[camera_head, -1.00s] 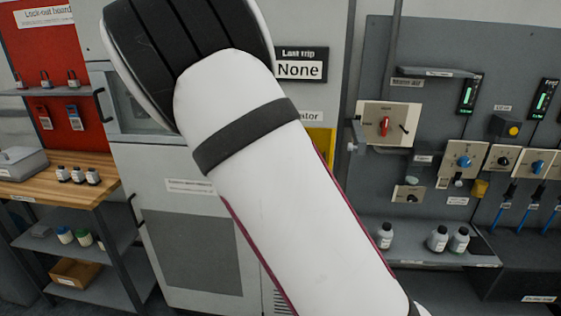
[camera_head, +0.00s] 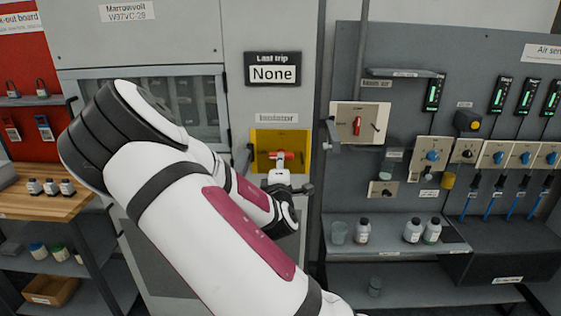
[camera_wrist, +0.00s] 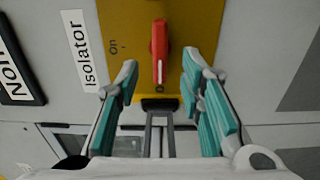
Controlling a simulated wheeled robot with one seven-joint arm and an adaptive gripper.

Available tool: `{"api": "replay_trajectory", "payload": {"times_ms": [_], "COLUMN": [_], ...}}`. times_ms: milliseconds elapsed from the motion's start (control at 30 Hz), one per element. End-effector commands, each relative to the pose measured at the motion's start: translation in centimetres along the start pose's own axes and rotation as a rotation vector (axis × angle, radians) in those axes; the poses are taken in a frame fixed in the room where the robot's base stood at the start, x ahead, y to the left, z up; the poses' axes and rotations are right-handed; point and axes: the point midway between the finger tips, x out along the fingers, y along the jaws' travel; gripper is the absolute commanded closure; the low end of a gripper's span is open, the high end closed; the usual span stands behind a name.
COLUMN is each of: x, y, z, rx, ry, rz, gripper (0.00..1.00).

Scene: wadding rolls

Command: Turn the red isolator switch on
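The red isolator switch (camera_head: 283,155) is a bar handle on a yellow plate (camera_head: 262,138) on the grey cabinet. In the head view the handle lies about level. In the wrist view the red handle (camera_wrist: 160,48) stands upright in the picture, its white mark at the lower end by a partly hidden label; "On" (camera_wrist: 114,46) is printed at its left. My gripper (camera_wrist: 160,75) is open, with its teal-padded fingers either side of the handle's lower end and a visible gap on each side. The gripper also shows just below the handle in the head view (camera_head: 281,174).
Another red rotary switch (camera_head: 357,126) on a pale plate is on the grey panel to the right, with a bracket beside it. A shelf with bottles (camera_head: 412,230) stands below. A workbench (camera_head: 45,203) with small bottles is at the left.

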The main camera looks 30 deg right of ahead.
Motion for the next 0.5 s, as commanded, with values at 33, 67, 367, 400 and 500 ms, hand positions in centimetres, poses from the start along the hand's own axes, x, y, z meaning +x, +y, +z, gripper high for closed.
{"api": "replay_trajectory", "payload": {"times_ms": [33, 67, 367, 400, 500], "x": [0.9, 1.4, 4.1, 4.2, 4.3], "y": [0.0, 0.0, -0.1, -0.1, 0.0], "z": [0.1, 0.1, 0.0, 0.0, 0.0], "rx": [0.000, 0.000, 0.000, 0.000, 0.000], "ry": [-0.001, 0.000, 0.000, 0.000, 0.001], "rz": [0.002, 0.002, -0.001, -0.001, -0.001], "gripper": [0.65, 0.65, 0.65, 0.65, 0.65]}}
